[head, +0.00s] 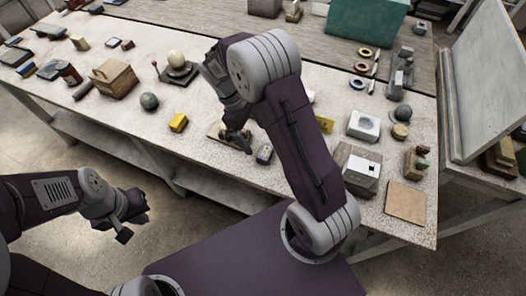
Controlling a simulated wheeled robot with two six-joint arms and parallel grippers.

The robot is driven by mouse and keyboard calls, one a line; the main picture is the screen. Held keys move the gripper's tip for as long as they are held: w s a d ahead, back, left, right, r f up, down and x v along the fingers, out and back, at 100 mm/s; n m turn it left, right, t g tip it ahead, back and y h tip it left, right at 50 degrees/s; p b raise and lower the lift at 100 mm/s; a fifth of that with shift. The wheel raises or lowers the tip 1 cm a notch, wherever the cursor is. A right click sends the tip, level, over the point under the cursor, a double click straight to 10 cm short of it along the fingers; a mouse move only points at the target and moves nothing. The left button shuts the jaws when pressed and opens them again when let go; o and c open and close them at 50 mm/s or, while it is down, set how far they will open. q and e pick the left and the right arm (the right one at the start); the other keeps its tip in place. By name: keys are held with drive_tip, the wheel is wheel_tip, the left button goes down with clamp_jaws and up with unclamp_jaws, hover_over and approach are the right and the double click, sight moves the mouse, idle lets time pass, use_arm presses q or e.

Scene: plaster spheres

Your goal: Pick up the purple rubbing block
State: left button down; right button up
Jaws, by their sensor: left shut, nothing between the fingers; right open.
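A small purple-blue block with a pale top (264,154), which looks like the purple rubbing block, lies near the front edge of the speckled worktable (205,165). My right gripper (238,142) is open. It points down just left of the block, over a small pale board (217,131), and appears apart from the block. My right arm crosses the middle of the view and hides part of the table behind it. My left gripper (127,226) is shut and empty, out over the floor in front of the table.
A yellow block (178,122), a grey-green sphere (149,101) and a wooden box (115,80) stand to the left. A white block with a round hollow (364,125), a white-topped box (361,169) and a tan tile (406,202) lie to the right.

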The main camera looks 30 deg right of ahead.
sight(265, 151)
drive_tip(key=x, duration=0.3)
drive_tip(key=shift+s+d+f, duration=0.1)
drive_tip(key=shift+s+d, duration=0.05)
drive_tip(key=shift+s, duration=0.05)
drive_tip(key=x, duration=0.5)
drive_tip(key=shift+d+f, duration=0.35)
drive_tip(key=c, duration=1.7)
